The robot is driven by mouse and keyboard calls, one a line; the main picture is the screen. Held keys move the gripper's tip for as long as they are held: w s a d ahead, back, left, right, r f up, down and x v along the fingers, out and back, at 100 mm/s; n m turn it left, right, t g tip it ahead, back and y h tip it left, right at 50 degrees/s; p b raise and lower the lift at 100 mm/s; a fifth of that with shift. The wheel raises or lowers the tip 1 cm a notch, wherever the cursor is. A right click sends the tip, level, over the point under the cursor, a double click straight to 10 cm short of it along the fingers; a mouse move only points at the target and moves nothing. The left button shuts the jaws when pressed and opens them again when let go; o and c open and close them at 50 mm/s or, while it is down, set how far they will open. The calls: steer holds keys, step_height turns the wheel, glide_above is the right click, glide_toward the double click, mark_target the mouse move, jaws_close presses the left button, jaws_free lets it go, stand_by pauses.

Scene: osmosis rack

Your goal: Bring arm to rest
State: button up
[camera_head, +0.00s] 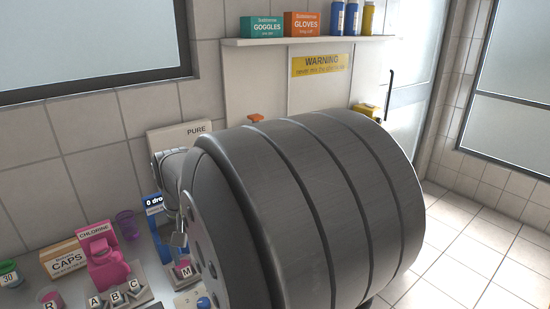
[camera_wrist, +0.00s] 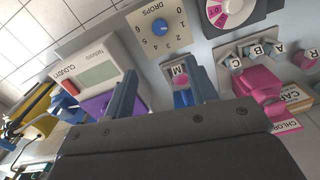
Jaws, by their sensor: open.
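My gripper (camera_wrist: 162,90) shows in the wrist view with its two fingers well apart and nothing between their tips. It hangs above the bench, with a small pink and blue item marked M (camera_wrist: 182,75) visible beyond the fingers. In the head view, a large dark grey ribbed part of my arm fills the middle and hides much of the bench. Only a little of the wrist end shows at its left edge, above the M item (camera_head: 185,270).
A pink chlorine dispenser (camera_head: 104,265), a CAPS box (camera_head: 64,259) and A, B, C levers (camera_head: 115,300) stand at left. A drops dial (camera_wrist: 160,27) and a CLOUDY meter (camera_wrist: 98,72) are near my gripper. A shelf (camera_head: 300,40) holds boxes and bottles. The floor (camera_head: 470,250) at right is clear.

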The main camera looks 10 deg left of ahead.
mark_target(203, 301)
step_height(203, 301, down, 17)
steer(key=shift+f, duration=0.15)
stand_by(0.4)
steer(key=shift+r, duration=0.55)
step_height(203, 301, up, 16)
step_height(203, 301, down, 17)
steer(key=shift+f, duration=0.15)
steer(key=shift+n, duration=0.8)
steer(key=n, duration=0.5)
steer(key=shift+n, duration=0.3)
step_height(203, 301, up, 8)
steer(key=shift+r, duration=0.2)
steer(key=shift+c, duration=0.4)
stand_by(0.8)
